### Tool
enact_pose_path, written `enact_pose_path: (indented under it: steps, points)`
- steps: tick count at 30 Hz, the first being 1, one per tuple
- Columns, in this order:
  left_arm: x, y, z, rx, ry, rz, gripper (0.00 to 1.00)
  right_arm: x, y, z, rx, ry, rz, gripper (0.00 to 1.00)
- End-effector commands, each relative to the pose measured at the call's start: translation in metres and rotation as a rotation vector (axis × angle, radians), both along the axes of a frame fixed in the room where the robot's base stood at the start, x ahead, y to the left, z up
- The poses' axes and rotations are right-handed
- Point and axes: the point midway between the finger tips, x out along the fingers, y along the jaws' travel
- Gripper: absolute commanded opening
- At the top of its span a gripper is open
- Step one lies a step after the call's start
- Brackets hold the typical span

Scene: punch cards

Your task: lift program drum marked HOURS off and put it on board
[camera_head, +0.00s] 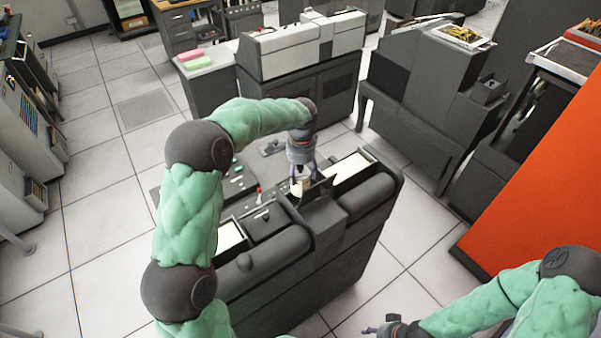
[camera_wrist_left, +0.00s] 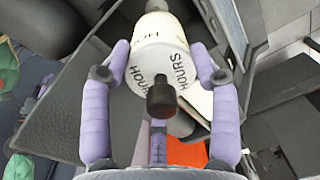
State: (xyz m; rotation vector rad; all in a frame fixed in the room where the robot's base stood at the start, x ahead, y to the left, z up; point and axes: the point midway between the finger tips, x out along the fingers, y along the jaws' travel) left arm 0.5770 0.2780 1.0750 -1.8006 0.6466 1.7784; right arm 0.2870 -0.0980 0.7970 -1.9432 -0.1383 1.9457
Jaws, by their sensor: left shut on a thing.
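The program drum (camera_wrist_left: 150,72) is a cream cylinder with HOURS printed on its end and side. A dark knob (camera_wrist_left: 160,98) sticks out of its end toward the left wrist camera. My left gripper (camera_wrist_left: 161,62) is shut on the drum, with a lavender finger on each side. In the head view the gripper (camera_head: 301,176) points down and the drum (camera_head: 299,188) shows small between its fingers, over the middle of the grey keypunch machine (camera_head: 325,238). Whether the drum is clear of its seat cannot be told. My right gripper (camera_head: 380,328) is at the bottom edge, far from the drum.
A dark work surface (camera_head: 240,190) with small green and red items lies left of the drum. Light card beds (camera_head: 350,172) sit at the machine's top right. Other grey machines (camera_head: 430,100) stand behind, and an orange panel (camera_head: 540,150) stands at right. Tiled floor is open at left.

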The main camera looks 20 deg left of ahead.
Motion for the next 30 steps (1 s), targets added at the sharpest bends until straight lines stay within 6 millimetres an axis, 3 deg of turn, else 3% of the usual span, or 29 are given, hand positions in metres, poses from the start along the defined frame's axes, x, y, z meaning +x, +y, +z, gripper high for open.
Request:
enact_pose_path:
  steps: [30]
  points:
    - [0.001, 0.0, 0.046, 0.0, -0.004, 0.0, 0.15, 0.0, 0.0, 0.034, 0.0, 0.0, 0.0, 0.47]
